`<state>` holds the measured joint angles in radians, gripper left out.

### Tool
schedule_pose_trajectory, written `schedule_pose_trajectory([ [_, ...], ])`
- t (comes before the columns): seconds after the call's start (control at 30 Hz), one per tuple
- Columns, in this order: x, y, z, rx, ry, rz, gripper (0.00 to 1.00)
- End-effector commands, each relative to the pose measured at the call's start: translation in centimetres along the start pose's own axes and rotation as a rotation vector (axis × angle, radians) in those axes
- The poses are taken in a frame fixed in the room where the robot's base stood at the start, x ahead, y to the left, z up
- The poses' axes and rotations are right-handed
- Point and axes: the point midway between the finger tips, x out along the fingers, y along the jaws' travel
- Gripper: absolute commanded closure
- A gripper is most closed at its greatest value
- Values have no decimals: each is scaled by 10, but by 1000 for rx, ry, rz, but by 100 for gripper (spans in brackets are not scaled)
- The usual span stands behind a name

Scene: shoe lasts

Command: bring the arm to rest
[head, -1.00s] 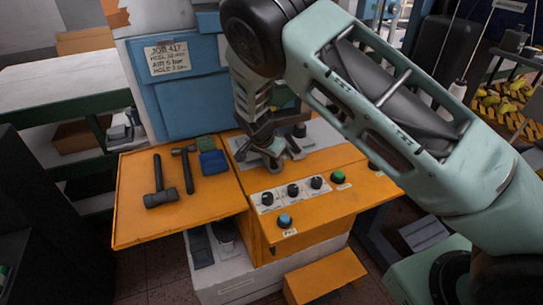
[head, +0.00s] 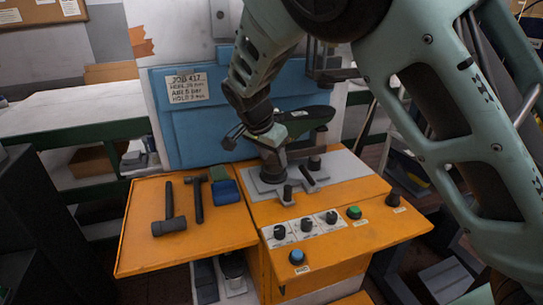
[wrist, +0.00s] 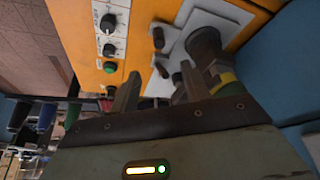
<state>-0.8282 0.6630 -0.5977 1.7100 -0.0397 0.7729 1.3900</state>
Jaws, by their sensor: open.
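My gripper (head: 233,137) hangs at the left end of the machine top, in front of the blue cabinet. In the wrist view (wrist: 155,88) its two fingers stand apart with nothing between them. A dark shoe last (head: 300,122) sits level on a post above the grey plate, just right of my gripper. I cannot tell whether the two touch. The post shows in the wrist view (wrist: 205,45), right of the fingers; my gripper's body hides most of the last there. My arm crosses the top and right of the head view.
An orange control panel (head: 345,245) with knobs and buttons lies in front. Hammers (head: 168,215) and a blue block (head: 226,192) lie on the orange side tray (head: 140,258). The blue cabinet (head: 195,125) stands close behind. A pale bench (head: 90,105) is at the left.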

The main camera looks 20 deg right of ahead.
Motion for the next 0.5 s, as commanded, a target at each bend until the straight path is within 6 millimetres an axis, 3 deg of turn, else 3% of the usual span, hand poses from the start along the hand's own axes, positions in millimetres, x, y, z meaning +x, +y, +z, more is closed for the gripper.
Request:
schedule_pose_trajectory([
  [0.5,-7,7,7,-39,-33,-1,54],
])
